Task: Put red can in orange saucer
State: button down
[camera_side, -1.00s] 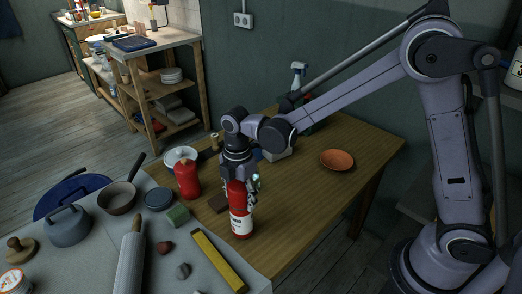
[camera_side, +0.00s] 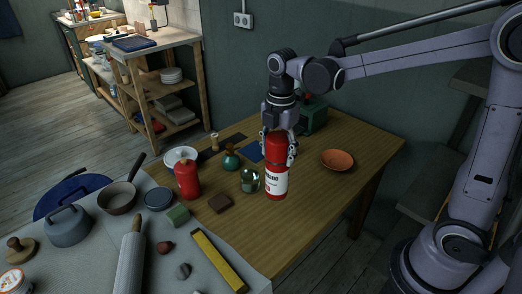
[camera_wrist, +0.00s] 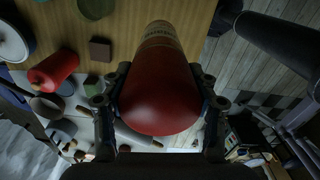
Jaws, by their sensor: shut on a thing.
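The red can (camera_side: 275,180), with a white label, is upright in my gripper (camera_side: 279,146), which is shut around its upper part. In the wrist view my gripper (camera_wrist: 160,98) has a finger on each side of the red can (camera_wrist: 158,100). The can seems to be held above the table, but its exact height is hard to tell. The orange saucer (camera_side: 337,160) lies empty on the wooden table, to the right of the can and apart from it. I cannot make out the saucer in the wrist view.
Left of the can on the table are a glass jar (camera_side: 250,180), a teal bottle (camera_side: 231,158), a brown block (camera_side: 220,203) and another red container (camera_side: 187,180). The wood between can and saucer looks clear.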

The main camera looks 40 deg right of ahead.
jog(key=d+r+m, duration=0.2)
jog(key=d+m, duration=0.6)
jog(key=d, duration=1.4)
jog(key=s+d+m, duration=0.3)
jog(key=s+d, duration=0.2)
jog(key=d, duration=0.4)
jog(key=s+d+m, duration=0.4)
jog(key=s+d, duration=0.1)
jog(key=d, duration=0.3)
jog(key=w+a+f, duration=0.3)
jog(key=w+f, duration=0.7)
jog(key=w, duration=0.1)
jog(key=shift+a+f, duration=0.35)
jog(key=shift+f, duration=0.3)
jog(key=shift+c, duration=1.9)
grip_release()
